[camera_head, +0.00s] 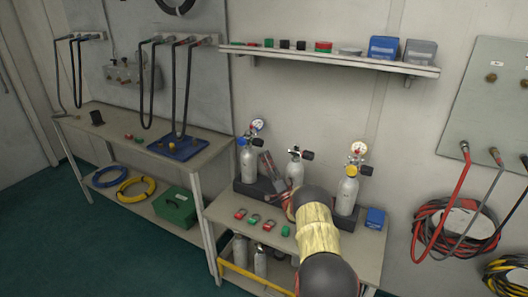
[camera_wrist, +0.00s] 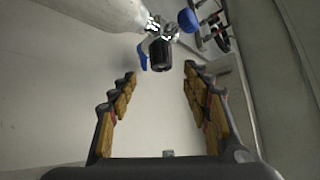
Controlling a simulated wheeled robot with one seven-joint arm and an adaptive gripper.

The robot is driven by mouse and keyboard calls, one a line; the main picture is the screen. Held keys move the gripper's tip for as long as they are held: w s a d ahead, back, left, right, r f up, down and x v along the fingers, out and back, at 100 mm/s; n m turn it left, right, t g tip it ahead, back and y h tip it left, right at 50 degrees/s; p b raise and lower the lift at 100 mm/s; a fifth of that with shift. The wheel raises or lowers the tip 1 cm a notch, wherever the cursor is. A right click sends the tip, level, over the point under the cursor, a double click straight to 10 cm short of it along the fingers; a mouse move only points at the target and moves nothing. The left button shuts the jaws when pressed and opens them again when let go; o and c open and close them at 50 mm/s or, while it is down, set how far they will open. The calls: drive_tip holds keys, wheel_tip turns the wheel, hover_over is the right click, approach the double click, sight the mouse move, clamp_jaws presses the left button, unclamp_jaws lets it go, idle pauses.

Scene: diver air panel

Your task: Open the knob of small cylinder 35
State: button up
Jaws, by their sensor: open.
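Three small grey cylinders stand on the low bench: a left one (camera_head: 249,165) with a gauge, a middle one (camera_head: 294,172) with a black knob, and a right one (camera_head: 347,194) with a gauge and yellow part. No number is readable, so I cannot tell which is 35. My gripper (camera_head: 267,163) is between the left and middle cylinders, its fingers partly hidden. In the wrist view, my gripper (camera_wrist: 160,74) is open and empty. A black knob (camera_wrist: 161,54) on a cylinder's valve (camera_wrist: 157,30) is just beyond the fingertips, roughly midway between them, apparently not gripped.
A shelf (camera_head: 330,60) with small boxes runs above the bench. Red and green fittings (camera_head: 255,220) and a blue box (camera_head: 375,218) lie on the bench (camera_head: 235,208). A taller table (camera_head: 130,130) stands left. Hoses (camera_head: 455,225) hang on the right wall.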

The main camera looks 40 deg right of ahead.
drive_tip(key=shift+v, duration=2.45)
drive_tip(key=shift+w, duration=0.1)
